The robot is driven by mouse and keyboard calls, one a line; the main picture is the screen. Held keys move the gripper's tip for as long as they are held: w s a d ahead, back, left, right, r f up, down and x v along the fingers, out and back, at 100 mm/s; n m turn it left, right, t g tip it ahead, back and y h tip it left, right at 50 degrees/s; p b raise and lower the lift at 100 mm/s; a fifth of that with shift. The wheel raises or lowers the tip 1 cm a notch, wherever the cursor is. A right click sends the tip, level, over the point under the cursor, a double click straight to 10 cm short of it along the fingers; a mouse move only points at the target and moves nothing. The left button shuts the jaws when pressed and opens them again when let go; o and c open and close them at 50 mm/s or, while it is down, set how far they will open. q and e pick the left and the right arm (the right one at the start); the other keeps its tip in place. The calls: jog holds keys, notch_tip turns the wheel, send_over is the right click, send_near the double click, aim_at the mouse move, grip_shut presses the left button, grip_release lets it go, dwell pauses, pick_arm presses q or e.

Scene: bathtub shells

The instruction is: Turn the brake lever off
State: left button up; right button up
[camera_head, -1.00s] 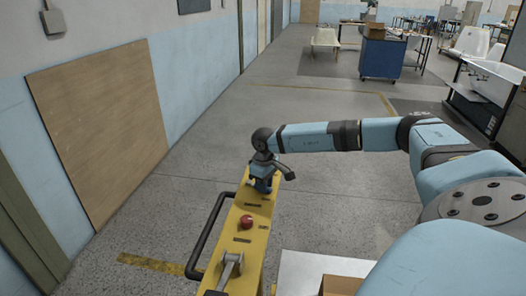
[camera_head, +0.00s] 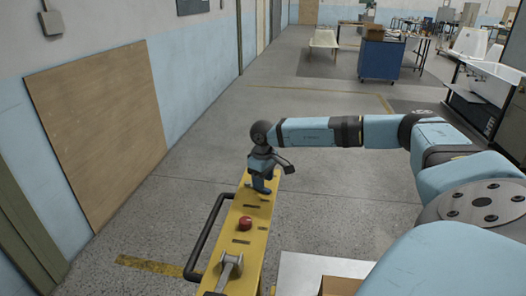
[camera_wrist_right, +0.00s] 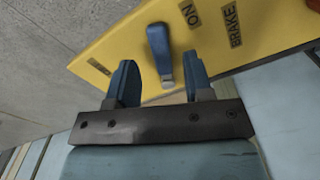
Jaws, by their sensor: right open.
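The yellow control panel (camera_head: 228,236) shows in the head view, and its labelled part (camera_wrist_right: 240,20) shows in the wrist view. The brake lever (camera_wrist_right: 159,42) is a blue-grey handle on the panel beside the "ON" and "BRAKE" labels. My right gripper (camera_head: 262,182) is at the panel's far end in the head view and hides the lever there. In the wrist view the right gripper (camera_wrist_right: 160,72) is open, with the lever's end between its fingers and gaps on both sides. I cannot tell how deep the lever sits between them. My left gripper is not in view.
A red button (camera_head: 245,223) and a grey lever (camera_head: 230,268) stand on the panel nearer to me. A black handrail (camera_head: 208,232) runs along its left side. A cardboard box (camera_head: 340,287) is at the lower right. The floor beyond the panel is clear.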

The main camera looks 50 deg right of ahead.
notch_tip(320, 180, up, 11)
jog(key=shift+r+b, duration=0.15)
jog(key=shift+b, duration=0.15)
